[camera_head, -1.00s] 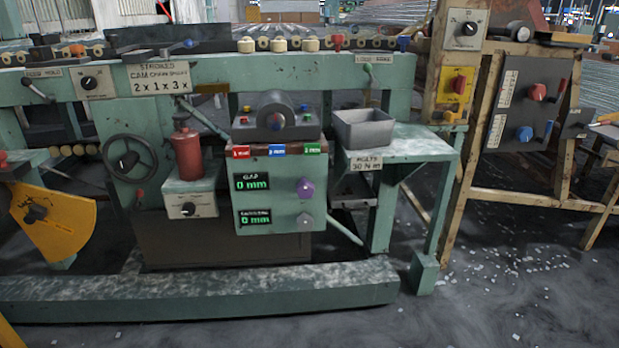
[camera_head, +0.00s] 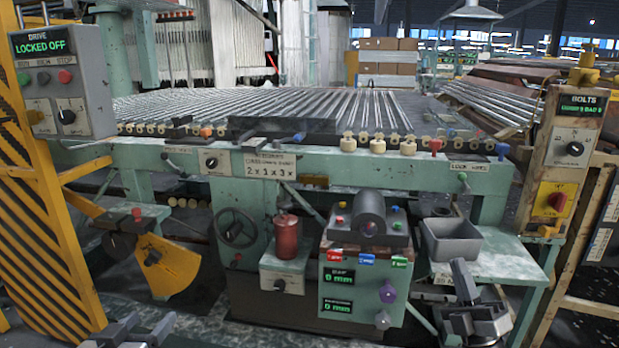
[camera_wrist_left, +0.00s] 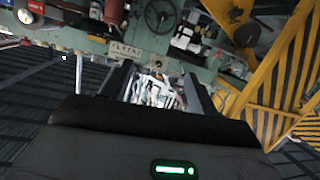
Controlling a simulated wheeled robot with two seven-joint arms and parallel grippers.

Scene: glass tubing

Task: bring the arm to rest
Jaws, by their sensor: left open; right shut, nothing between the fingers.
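My left gripper (camera_head: 139,328) shows at the bottom left edge of the head view, with its two dark fingers apart. In the left wrist view its fingers (camera_wrist_left: 158,88) are also apart. A patch of shiny, jumbled pieces shows in the gap between them, and I cannot tell what it is. My right gripper (camera_head: 464,282) stands at the lower right of the head view, in front of the green side table. It is shut and empty, with its fingers pointing up. Most of both arms is out of the picture.
A green machine (camera_head: 400,165) with a control box (camera_head: 350,285) fills the middle. A grey bin (camera_head: 450,240) sits on the side table close behind my right gripper. A yellow quadrant plate (camera_head: 170,268) is behind my left gripper. A yellow-striped guard (camera_head: 50,235) stands at far left.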

